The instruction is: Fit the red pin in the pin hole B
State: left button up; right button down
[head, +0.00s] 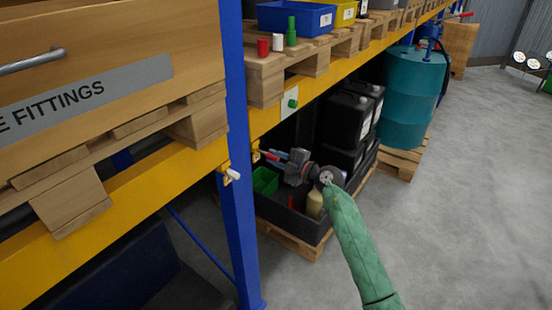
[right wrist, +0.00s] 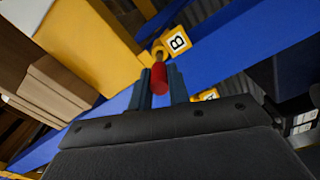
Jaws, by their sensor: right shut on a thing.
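My right gripper (head: 277,157) is shut on the red pin (head: 268,155), in front of the rack's blue upright at its right side. In the right wrist view the red pin (right wrist: 159,80) stands between the two blue-grey fingers of the gripper (right wrist: 160,85). Its far end points at a yellow bracket (right wrist: 158,51) beside a white label B (right wrist: 178,42). Pin and bracket overlap in this view, and I cannot tell whether the tip is inside the hole. The bracket also shows in the head view (head: 256,151). My left gripper is out of view.
A white pin (head: 233,175) sits in another yellow bracket on the upright. A black tray (head: 290,225) with a green bin (head: 265,181) stands below my right gripper. The yellow beam (head: 330,68) runs above it. Black canisters (head: 350,118) and a teal drum (head: 412,90) stand beyond.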

aim_at(268, 154)
jog(key=shift+p+x, duration=0.9)
jog(key=shift+x, duration=0.95)
dwell(1.4)
jog(key=shift+w+a+r+p, duration=0.1)
jog(key=shift+w+a+p, duration=0.2)
jog(key=shift+a+p, duration=0.15)
dwell(0.8)
jog(key=c, duration=1.3)
grip_release()
jog(key=shift+o, duration=0.2)
jog(key=shift+d, duration=0.1)
jog(key=shift+p+v, duration=0.65)
jog(key=shift+v, duration=3.8)
jog(key=shift+n, duration=0.3)
